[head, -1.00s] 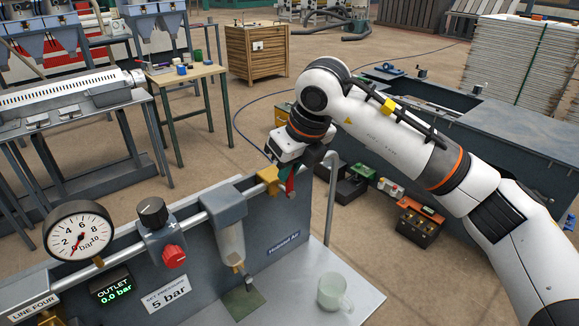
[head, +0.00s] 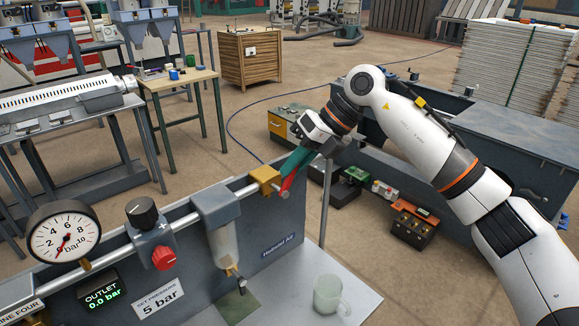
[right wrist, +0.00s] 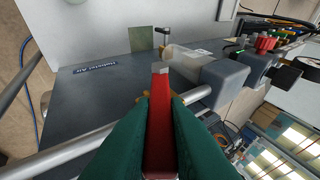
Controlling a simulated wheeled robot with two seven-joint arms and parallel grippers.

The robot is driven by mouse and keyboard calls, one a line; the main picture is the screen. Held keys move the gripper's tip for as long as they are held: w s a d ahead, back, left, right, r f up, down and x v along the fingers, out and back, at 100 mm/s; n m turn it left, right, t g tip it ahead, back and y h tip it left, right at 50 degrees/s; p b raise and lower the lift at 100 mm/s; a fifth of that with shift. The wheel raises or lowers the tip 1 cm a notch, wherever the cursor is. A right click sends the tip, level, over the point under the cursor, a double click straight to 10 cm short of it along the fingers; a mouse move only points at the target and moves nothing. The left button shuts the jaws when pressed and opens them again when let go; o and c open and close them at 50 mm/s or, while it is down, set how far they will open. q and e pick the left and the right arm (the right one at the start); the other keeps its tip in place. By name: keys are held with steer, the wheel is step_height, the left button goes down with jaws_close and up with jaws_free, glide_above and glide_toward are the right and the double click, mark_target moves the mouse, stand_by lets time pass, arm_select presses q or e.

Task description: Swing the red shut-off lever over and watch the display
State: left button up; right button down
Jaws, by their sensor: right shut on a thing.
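The red shut-off lever (head: 288,184) sits at the brass-coloured valve (head: 264,178) on the pipe and slants up and to the right. My right gripper (head: 295,168) is shut on it. In the right wrist view the red lever (right wrist: 160,115) lies between the two green fingers, which hide its sides. The outlet display (head: 103,293) reads 0.0 bar in green. The round pressure gauge (head: 63,234) has its red needle near 0. My left gripper is not in view.
A black knob (head: 142,211), a red knob (head: 164,258) and a filter bowl (head: 222,243) sit along the panel left of the valve. A "5 bar" label (head: 160,297) is on the panel. A clear mug (head: 328,295) stands on the ledge at lower right.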

step_height(320, 180, down, 5)
steer(key=w+d+m+g+y+b, duration=0.2)
steer(key=m+g+y+b, duration=0.1)
steer(key=y, duration=0.7)
steer(key=shift+d+g+b, duration=0.25)
steer(key=shift+g+b, duration=0.35)
steer(key=shift+b, duration=0.6)
steer(key=shift+s+f, duration=0.1)
steer(key=c, duration=1.4)
jaws_free()
steer(key=shift+c, duration=0.2)
steer(key=shift+d+f, duration=0.1)
